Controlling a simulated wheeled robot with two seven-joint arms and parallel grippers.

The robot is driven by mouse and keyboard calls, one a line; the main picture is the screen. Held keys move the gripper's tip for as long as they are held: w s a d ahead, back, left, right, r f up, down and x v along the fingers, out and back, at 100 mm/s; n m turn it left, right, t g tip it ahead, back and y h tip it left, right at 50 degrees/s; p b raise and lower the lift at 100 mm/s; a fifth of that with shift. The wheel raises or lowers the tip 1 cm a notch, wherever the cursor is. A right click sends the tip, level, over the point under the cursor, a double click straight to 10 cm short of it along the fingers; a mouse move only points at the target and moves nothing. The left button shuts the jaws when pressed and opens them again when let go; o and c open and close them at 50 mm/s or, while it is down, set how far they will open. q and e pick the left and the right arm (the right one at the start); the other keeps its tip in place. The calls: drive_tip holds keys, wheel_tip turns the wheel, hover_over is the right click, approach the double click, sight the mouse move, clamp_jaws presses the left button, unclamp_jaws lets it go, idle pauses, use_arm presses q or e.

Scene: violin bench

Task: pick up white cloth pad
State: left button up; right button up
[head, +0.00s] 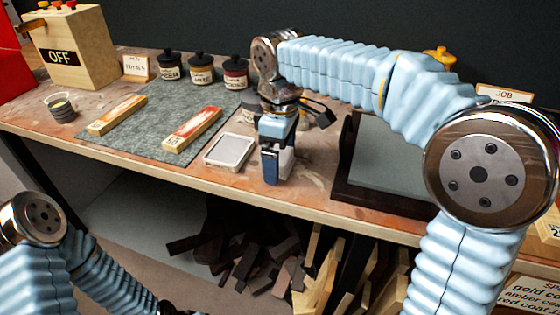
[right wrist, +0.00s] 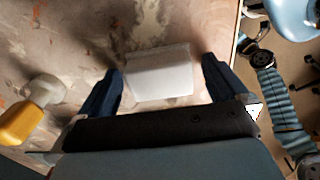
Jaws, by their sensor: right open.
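The white cloth pad (right wrist: 160,72) is a pale, roughly rectangular block lying on the bench top. In the right wrist view it sits between the two dark blue fingertips of my right gripper (right wrist: 160,85), with gaps on both sides. The gripper is open. In the head view my right gripper (head: 277,165) points down near the bench's front edge, and a white patch that looks like the pad (head: 287,161) shows beside the blue finger, partly hidden. Part of my left arm shows at the lower left of the head view, but its gripper does not.
A pale framed tray (head: 230,151) lies just left of my right gripper. A grey mat (head: 160,118) carries two wooden blocks; jars (head: 200,70) stand behind. A dark-framed board (head: 390,160) is to the right. A yellow-handled item (right wrist: 20,122) lies left of the gripper in the wrist view.

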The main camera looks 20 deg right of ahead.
drive_tip(key=c, duration=1)
drive_tip(key=shift+c, duration=0.2)
drive_tip(key=shift+r, duration=0.5)
drive_tip(key=r, duration=0.3)
drive_tip(key=shift+a+p, duration=0.2)
drive_tip(key=shift+p, duration=0.15)
drive_tip(key=s+a+r, duration=0.2)
drive_tip(key=a+r, duration=0.2)
drive_tip(key=a, duration=0.2)
drive_tip(key=s+a+r, duration=0.3)
drive_tip(key=a+r, duration=0.2)
drive_tip(key=a, duration=0.1)
drive_tip(key=shift+s+a+p, duration=0.25)
drive_tip(key=shift+p, duration=0.15)
